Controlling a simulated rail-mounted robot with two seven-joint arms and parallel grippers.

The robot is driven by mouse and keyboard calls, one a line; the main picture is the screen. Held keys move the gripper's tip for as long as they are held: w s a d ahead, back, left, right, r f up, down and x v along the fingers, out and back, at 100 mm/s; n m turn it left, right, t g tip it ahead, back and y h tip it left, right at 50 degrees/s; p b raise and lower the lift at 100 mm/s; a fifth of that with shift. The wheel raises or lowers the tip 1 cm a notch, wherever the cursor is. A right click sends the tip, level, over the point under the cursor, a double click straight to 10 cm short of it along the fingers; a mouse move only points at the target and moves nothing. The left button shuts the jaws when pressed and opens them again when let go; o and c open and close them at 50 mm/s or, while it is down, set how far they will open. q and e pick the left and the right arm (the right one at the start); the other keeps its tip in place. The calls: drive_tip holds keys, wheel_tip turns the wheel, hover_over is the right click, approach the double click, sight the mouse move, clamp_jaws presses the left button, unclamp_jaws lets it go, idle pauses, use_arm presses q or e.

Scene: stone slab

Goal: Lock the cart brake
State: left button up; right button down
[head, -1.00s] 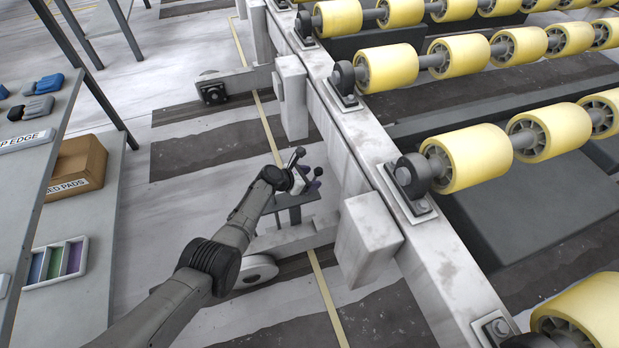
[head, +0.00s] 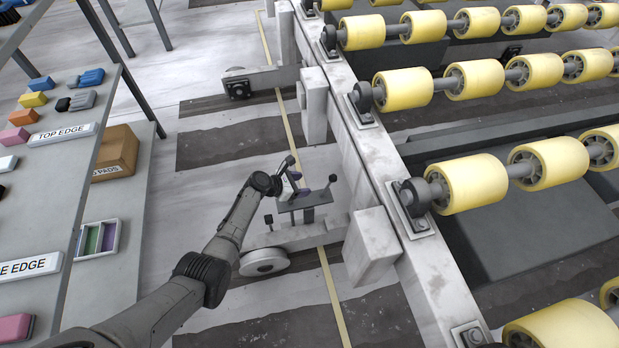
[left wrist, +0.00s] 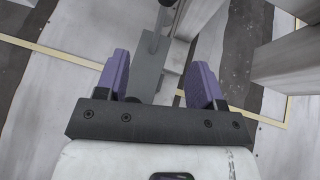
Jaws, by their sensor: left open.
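The cart brake (head: 304,202) appears as a grey plate on a short post, with a black knob (head: 332,180) above its right end and another dark knob (head: 268,219) near its left end. It sits on the low cart crossbeam above a white wheel (head: 264,263). My left gripper (head: 292,190), with purple fingers, is open at the plate's left part. In the left wrist view, the open fingers (left wrist: 158,82) have the grey plate (left wrist: 149,68) beyond and between them. I cannot tell whether they touch it. A dark knob shows partly at the gripper's palm. My right gripper is not in view.
The cart's pale metal side rail (head: 375,150) with yellow rollers (head: 478,184) stands right of the brake. A pale block (head: 371,245) juts from the rail close by. A table with coloured pads (head: 88,105) is at the left. Floor between is clear.

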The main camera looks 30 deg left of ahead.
use_arm(q)
drive_tip(key=shift+p+v, duration=0.65)
drive_tip(key=shift+v, duration=0.7)
